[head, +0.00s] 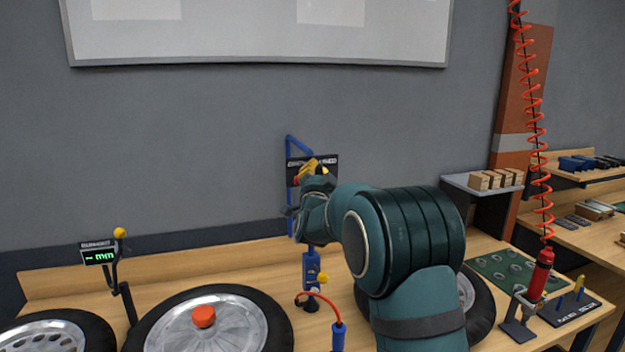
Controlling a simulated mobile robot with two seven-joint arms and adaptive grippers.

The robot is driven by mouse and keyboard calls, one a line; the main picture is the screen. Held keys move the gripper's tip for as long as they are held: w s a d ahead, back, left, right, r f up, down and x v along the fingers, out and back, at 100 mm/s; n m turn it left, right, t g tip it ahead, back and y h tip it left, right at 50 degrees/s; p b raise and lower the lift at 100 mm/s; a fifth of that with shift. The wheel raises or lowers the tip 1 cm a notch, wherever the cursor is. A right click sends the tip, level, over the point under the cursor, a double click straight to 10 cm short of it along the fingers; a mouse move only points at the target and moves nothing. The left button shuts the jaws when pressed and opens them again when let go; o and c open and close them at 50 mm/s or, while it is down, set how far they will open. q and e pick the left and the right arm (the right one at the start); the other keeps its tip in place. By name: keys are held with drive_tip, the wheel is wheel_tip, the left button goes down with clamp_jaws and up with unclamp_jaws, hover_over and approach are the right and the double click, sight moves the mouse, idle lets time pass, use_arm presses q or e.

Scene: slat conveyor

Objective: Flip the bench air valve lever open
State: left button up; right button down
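The bench air valve is at the back of the bench, on a blue pipe (289,148) with a black label plate (297,161). A small yellow part, which looks like the valve lever (307,168), shows in front of the plate, just above my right wrist. My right gripper (294,212) is at the valve, left of my bulky teal arm. Its fingers are small, dark and partly hidden, so I cannot tell how far apart they are or whether they touch the lever. The arm hides much of the valve body. My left gripper is not in view.
Wheels with tyres (272,312) lie along the front of the bench. A gauge with a green display (98,256) stands at left. A blue tool with a red hose (338,336) stands close to my arm. A red coiled hose (534,130) hangs at right over a red tool (541,274).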

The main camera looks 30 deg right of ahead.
drive_tip(key=r+b+v, duration=0.1)
drive_tip(key=b+v, duration=0.1)
drive_tip(key=v, duration=0.7)
drive_tip(key=shift+s+f, duration=0.15)
drive_tip(key=shift+s, duration=0.55)
drive_tip(key=shift+d, duration=0.15)
